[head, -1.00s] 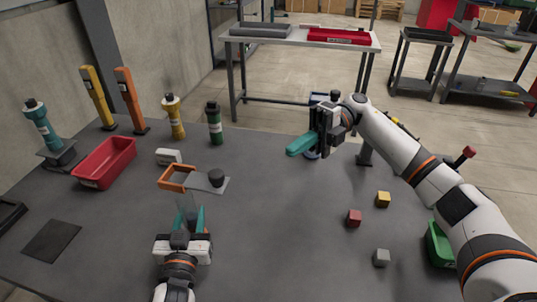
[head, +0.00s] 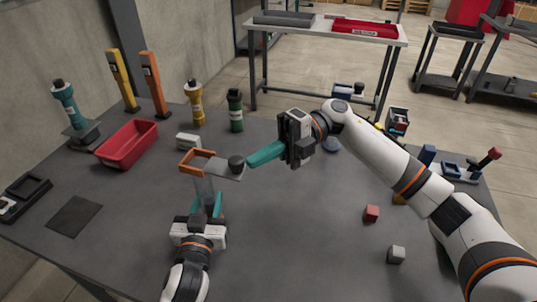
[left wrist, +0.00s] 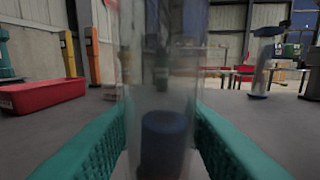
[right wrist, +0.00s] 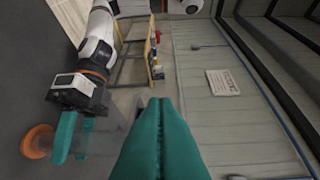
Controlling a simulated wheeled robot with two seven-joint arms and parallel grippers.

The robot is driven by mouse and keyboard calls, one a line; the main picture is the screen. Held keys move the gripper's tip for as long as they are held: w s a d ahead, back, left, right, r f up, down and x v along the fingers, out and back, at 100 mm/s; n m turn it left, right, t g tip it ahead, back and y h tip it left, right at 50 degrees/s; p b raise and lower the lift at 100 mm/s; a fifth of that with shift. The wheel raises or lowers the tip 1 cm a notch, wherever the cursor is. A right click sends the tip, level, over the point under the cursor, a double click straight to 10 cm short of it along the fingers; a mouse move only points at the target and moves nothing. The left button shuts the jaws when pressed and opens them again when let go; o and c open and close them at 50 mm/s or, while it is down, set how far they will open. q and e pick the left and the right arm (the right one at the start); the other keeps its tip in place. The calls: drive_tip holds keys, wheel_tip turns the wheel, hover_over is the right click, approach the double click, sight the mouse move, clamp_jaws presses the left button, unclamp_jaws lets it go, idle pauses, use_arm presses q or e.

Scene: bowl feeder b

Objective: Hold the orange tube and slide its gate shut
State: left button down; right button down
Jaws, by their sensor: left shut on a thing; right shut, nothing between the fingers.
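The orange tube (head: 204,188) is clear, with an orange frame at its top, and stands upright. Its grey gate plate (head: 224,173) sticks out to the right of the frame, with a dark knob (head: 236,163) on it. My left gripper (head: 206,205) is shut around the clear body; in the left wrist view the tube (left wrist: 165,65) fills the middle, with a dark blue piece inside low down. My right gripper (head: 251,162) is shut and empty, its tips just right of the knob; contact is unclear. The right wrist view shows the tube's orange foot (right wrist: 38,141); its fingers hide the gate.
A white block (head: 188,141) and a red bin (head: 127,146) lie behind and left of the tube. Yellow (head: 195,104) and green (head: 235,112) bottles stand behind. Red (head: 371,213) and grey (head: 396,254) cubes lie to the right. The table's front middle is clear.

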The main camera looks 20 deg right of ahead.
drive_tip(key=w+a, duration=0.1)
drive_tip(key=a, duration=0.1)
drive_tip(key=w+a, duration=0.1)
drive_tip(key=a, duration=0.1)
drive_tip(key=shift+w, duration=0.35)
use_arm(q)
drive_tip(key=shift+d, duration=0.15)
use_arm(e)
drive_tip(key=s+d+v, duration=0.1)
drive_tip(key=s+v, duration=0.1)
drive_tip(key=v, duration=1.1)
drive_tip(key=shift+s, duration=0.3)
drive_tip(key=shift+r, duration=0.1)
